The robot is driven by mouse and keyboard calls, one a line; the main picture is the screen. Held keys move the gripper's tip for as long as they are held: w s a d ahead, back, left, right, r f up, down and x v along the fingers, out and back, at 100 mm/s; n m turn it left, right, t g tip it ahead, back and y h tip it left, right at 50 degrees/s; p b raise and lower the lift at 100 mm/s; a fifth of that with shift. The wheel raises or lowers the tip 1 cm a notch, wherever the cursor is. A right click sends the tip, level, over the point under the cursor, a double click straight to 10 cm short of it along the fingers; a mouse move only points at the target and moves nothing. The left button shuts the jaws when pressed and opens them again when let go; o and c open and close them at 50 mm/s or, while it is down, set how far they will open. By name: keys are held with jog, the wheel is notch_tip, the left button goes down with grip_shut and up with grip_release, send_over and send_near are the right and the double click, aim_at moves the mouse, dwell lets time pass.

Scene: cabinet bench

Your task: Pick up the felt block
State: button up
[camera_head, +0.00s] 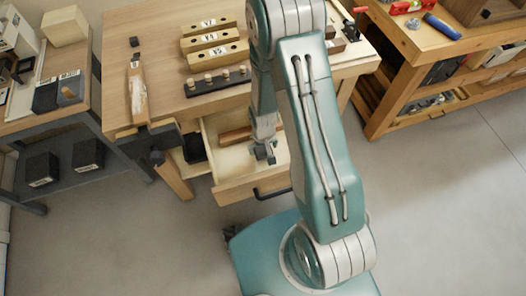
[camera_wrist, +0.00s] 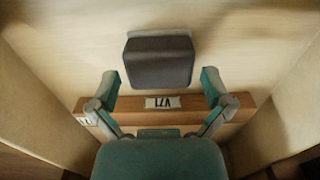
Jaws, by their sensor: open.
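A dark grey block with rounded edges (camera_wrist: 159,62), which looks like the felt block, lies in the open drawer in the wrist view. My gripper (camera_wrist: 160,88) is open above the drawer floor, one finger toward each side of the block's near edge. No contact shows. In the head view my gripper (camera_head: 264,152) hangs inside the open drawer (camera_head: 236,190); the grey block cannot be made out there. A long wooden bar (camera_wrist: 240,107) with a white label lies crosswise just nearer than the block, partly behind my fingers.
The drawer walls stand close on both sides. The bench top (camera_head: 160,50) above holds labelled wooden blocks (camera_head: 215,55), a dark strip with pegs (camera_head: 217,82) and a wood-handled tool (camera_head: 138,90). A dark shelf unit (camera_head: 60,135) stands left, another bench (camera_head: 440,45) right. Floor between is clear.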

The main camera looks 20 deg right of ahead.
aim_at(263, 150)
jog(key=shift+f, duration=0.55)
jog(key=c, duration=0.9)
jog(key=shift+r, duration=0.1)
notch_tip(263, 150, up, 10)
jog(key=shift+f, duration=0.1)
